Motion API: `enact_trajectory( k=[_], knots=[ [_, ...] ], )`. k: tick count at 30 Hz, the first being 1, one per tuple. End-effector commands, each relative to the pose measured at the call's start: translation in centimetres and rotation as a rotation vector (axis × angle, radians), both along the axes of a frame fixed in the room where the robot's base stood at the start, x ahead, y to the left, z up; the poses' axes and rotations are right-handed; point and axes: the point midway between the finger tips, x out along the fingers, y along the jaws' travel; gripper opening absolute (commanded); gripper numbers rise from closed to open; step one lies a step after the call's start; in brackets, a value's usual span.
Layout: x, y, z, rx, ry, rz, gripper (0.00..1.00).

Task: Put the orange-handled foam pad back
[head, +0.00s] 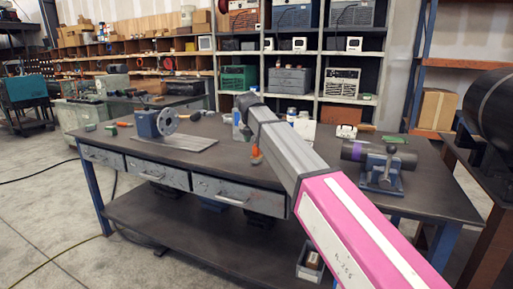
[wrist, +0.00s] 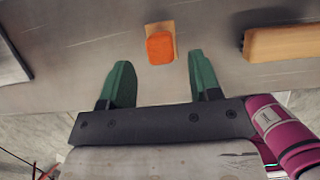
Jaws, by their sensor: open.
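The foam pad (wrist: 174,28) is a thin tan slab with a rounded orange handle (wrist: 159,48), lying on the grey bench top in the wrist view. An orange patch (head: 256,152) near the bench's front edge in the head view looks like the same handle, mostly hidden by my arm. My gripper (wrist: 160,72) has two green fingers spread wide apart, with nothing between them. The pad lies just beyond the fingertips, roughly in line with the gap. In the head view my gripper is hidden behind my arm.
A wooden block (wrist: 282,43) lies right of the pad. A metal plate (head: 190,144) carries a blue flanged fixture (head: 156,123) on the left of the bench. A dark pipe with a purple band (head: 358,152) sits in a blue stand (head: 381,177) on the right.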

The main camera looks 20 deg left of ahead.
Motion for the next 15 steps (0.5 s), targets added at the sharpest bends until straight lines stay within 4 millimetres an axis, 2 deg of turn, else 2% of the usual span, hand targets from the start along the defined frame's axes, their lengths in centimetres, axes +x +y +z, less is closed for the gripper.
enact_trajectory(
  k=[1,6,10,15],
  knots=[
    [-0.4,0.1,1.0,0.001,-0.001,0.0,0.57],
    [-1.5,0.2,3.6,0.0,-0.001,0.001,0.57],
    [-2.1,0.2,4.9,0.001,0.0,0.0,0.57],
    [-2.4,0.2,5.6,0.0,0.0,0.0,0.57]
  ],
)
